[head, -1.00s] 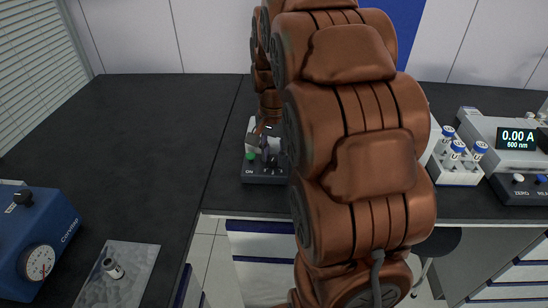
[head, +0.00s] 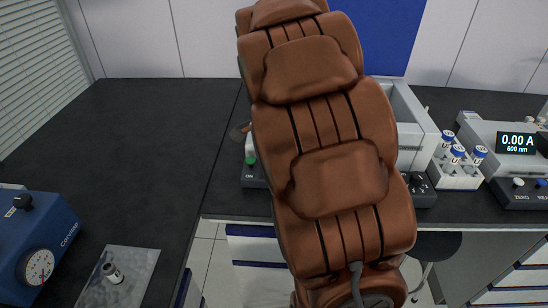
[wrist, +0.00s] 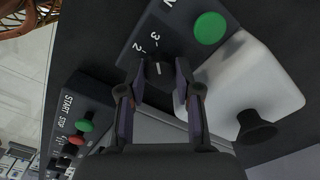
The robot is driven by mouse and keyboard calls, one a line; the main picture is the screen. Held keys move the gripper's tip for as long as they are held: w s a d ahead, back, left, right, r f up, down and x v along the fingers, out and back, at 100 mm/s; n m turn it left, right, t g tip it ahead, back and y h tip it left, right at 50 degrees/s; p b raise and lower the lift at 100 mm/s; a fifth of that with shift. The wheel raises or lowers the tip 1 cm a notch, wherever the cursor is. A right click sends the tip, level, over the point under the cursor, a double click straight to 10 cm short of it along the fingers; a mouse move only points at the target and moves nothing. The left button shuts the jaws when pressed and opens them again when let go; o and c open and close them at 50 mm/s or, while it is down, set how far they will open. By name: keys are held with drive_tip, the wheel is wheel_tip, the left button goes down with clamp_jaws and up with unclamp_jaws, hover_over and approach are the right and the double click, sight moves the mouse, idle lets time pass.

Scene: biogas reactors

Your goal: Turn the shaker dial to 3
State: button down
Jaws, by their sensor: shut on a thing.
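The shaker (head: 250,172) is a dark-based unit on the bench, mostly hidden behind my arm in the head view; its green button also shows in the wrist view (wrist: 210,28). Its black dial (wrist: 158,70) has a small light line on top. I cannot tell surely which number the line faces. My gripper (wrist: 158,80) is shut on the dial, one finger on each side. In the head view my gripper is hidden behind my arm.
A white block with a black knob (wrist: 256,126) is close to my right finger. A START/STOP panel (wrist: 80,135) lies left. In the head view, a vial rack (head: 458,172) and a 600 nm meter (head: 515,142) stand right, a blue device (head: 38,235) left.

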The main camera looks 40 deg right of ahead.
idle(0.3)
drive_tip(key=c, duration=0.8)
unclamp_jaws()
wheel_tip(320, 180, up, 12)
idle(0.6)
